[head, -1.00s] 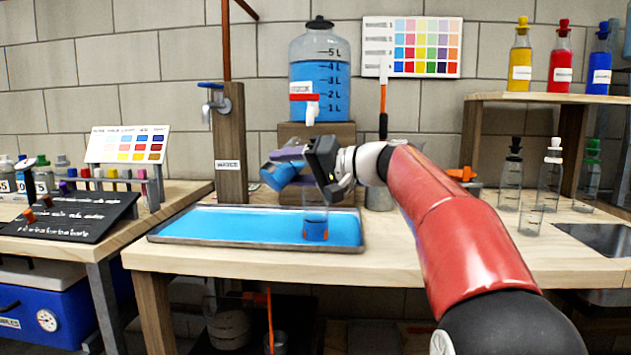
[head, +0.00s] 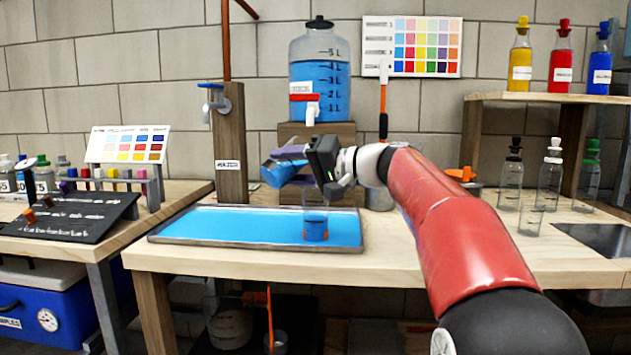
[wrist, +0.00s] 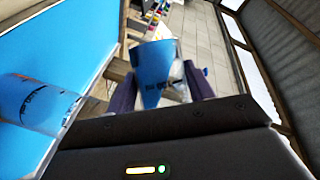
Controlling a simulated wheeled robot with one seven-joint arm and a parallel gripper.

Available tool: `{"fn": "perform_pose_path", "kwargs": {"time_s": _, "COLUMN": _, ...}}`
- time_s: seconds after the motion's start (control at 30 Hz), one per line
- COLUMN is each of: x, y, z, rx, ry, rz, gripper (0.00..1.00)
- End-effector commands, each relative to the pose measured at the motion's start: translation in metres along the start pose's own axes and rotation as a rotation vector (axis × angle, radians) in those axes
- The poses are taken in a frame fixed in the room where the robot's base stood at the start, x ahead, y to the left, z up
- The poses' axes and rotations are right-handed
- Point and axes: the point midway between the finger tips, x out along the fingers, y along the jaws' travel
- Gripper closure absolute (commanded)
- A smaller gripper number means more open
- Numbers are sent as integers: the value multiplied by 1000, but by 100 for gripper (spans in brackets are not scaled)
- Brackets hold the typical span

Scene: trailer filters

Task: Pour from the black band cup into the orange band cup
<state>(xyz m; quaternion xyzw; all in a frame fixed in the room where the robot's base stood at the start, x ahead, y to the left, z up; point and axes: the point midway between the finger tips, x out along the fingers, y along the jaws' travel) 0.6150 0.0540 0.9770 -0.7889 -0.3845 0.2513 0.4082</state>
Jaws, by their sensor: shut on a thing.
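My gripper (head: 296,165) is shut on a cup holding blue liquid, the black band cup (head: 275,174). It is held in the air above the tray, tipped well over toward the left. In the wrist view, the held cup (wrist: 158,75) shows blue between the fingers, with dark marks on its wall. The orange band cup (head: 316,228) stands upright on the tray, below and slightly right of the held cup. It has blue liquid low down and an orange band. No falling stream is visible.
The blue-floored metal tray (head: 220,228) lies under the cups. A wooden post with a tap (head: 230,145) stands behind it at left. A large blue-filled jug (head: 320,75) sits on a wooden block behind my gripper. Bottles and a small glass (head: 531,221) stand at right.

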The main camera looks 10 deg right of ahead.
Motion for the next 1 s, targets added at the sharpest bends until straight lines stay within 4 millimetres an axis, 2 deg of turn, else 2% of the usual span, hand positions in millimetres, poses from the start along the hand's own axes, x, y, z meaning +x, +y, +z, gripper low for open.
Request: {"fn": "perform_pose_path", "kwargs": {"time_s": 1.0, "x": 0, "y": -4, "z": -2, "rx": 54, "ry": 12, "rz": -27, "gripper": 77}}
